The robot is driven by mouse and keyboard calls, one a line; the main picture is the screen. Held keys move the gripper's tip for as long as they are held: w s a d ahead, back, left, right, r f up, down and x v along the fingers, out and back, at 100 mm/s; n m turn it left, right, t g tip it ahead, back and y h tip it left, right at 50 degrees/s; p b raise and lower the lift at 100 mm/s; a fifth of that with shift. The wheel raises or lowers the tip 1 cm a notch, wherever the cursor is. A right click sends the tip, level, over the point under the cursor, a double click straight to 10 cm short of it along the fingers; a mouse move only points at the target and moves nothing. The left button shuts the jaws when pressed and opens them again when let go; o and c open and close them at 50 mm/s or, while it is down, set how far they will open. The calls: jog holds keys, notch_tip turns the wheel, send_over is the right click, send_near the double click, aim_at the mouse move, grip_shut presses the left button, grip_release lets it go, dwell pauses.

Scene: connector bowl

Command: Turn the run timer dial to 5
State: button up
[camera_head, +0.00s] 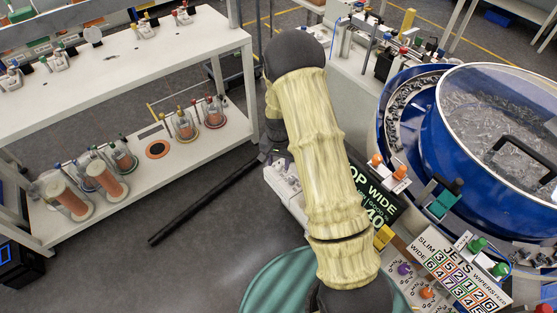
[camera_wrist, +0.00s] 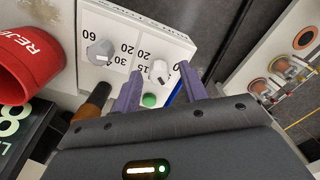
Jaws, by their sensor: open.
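In the wrist view a white panel (camera_wrist: 128,22) carries two knobs with printed numbers. A white knob (camera_wrist: 158,70) has 15 and 20 beside it and a partly hidden 0 at its right. A grey knob (camera_wrist: 100,52) to its left has 60, 30 and 20 around it. In the head view my arm hides most of this area.
A green button (camera_wrist: 149,100) sits below the white knob. A red reject container (camera_wrist: 28,58) stands close at the left. In the head view a blue bowl feeder (camera_head: 425,150) and a jets sign (camera_head: 455,270) are at the right; a white shelf (camera_head: 200,150) is at the left.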

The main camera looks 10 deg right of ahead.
aim_at(279, 164)
jog(key=shift+r, duration=0.1)
notch_tip(279, 164, up, 17)
jog(key=b, duration=0.2)
dwell(0.4)
jog(key=shift+r, duration=0.15)
jog(key=s+r+n+t, duration=0.1)
jog(key=s+n, duration=0.5)
jog(key=s, duration=1.3)
jog(key=shift+s+d+r+n+t, duration=0.15)
jog(key=shift+s+n+t, duration=0.15)
jog(key=shift+t, duration=0.5)
jog(key=shift+w, duration=0.1)
